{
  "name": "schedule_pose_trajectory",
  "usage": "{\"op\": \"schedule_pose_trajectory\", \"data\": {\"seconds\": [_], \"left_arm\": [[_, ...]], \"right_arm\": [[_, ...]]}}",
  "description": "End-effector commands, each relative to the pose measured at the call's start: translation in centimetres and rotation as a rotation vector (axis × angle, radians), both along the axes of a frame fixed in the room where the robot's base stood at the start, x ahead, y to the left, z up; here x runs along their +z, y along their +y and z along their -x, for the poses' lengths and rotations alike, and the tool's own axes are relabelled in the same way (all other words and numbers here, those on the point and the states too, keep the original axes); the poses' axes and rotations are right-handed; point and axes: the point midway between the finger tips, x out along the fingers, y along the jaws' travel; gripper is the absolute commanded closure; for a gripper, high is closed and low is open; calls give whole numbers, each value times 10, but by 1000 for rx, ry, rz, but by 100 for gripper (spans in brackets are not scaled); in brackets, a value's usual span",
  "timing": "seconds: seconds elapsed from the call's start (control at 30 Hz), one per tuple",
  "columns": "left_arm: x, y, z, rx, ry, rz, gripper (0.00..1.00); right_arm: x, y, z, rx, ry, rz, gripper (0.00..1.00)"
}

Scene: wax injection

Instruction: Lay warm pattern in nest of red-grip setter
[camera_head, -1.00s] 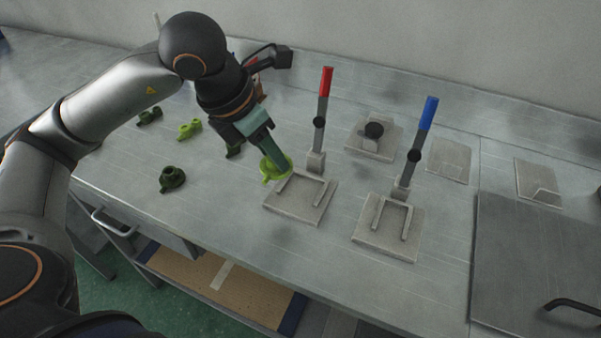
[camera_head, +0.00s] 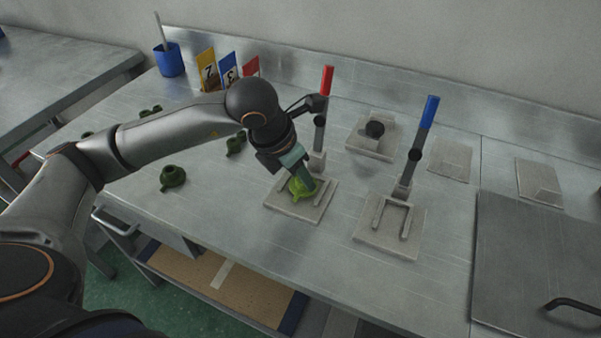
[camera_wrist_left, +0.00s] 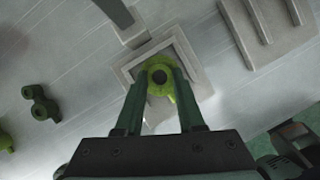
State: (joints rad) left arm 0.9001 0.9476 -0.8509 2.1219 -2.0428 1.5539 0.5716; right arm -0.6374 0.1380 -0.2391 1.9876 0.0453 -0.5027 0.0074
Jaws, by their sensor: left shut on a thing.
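The warm pattern (camera_head: 302,189) is a bright yellow-green piece with a round flange. My left gripper (camera_head: 302,178) is shut on it, over the U-shaped nest of the red-grip setter (camera_head: 318,212). In the left wrist view the pattern (camera_wrist_left: 159,78) sits between the fingertips (camera_wrist_left: 156,90), within the outline of the nest on the setter's plate (camera_wrist_left: 200,85). I cannot tell whether it touches the nest floor. The setter's red grip (camera_head: 327,80) stands upright behind my gripper.
The blue-grip setter (camera_head: 365,238) stands to the right with its nest empty. Dark green patterns (camera_head: 173,177) lie to the left. Numbered cards (camera_head: 228,70) and a blue cup (camera_head: 169,60) stand at the back left.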

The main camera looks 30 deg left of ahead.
Motion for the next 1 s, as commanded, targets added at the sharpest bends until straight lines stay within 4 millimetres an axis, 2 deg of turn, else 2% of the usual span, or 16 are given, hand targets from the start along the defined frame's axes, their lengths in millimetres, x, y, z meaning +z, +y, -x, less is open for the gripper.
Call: {"op": "schedule_pose_trajectory", "data": {"seconds": [0.13,0.17,0.4,0.77,0.87,1.0], "left_arm": [[-5,0,0,0,-1,0,100],[-3,0,0,0,-1,0,60],[-3,0,0,0,0,1,33],[3,0,0,0,0,1,32],[15,2,4,-1,-4,1,32],[44,7,15,0,-6,0,32]], "right_arm": [[-6,1,0,1,0,-1,50],[-4,1,0,2,1,-2,50],[-1,3,-1,5,-2,-4,50],[6,2,-2,5,-6,-3,50],[4,2,-2,3,-10,-2,50],[3,0,-1,0,-5,1,50]]}}
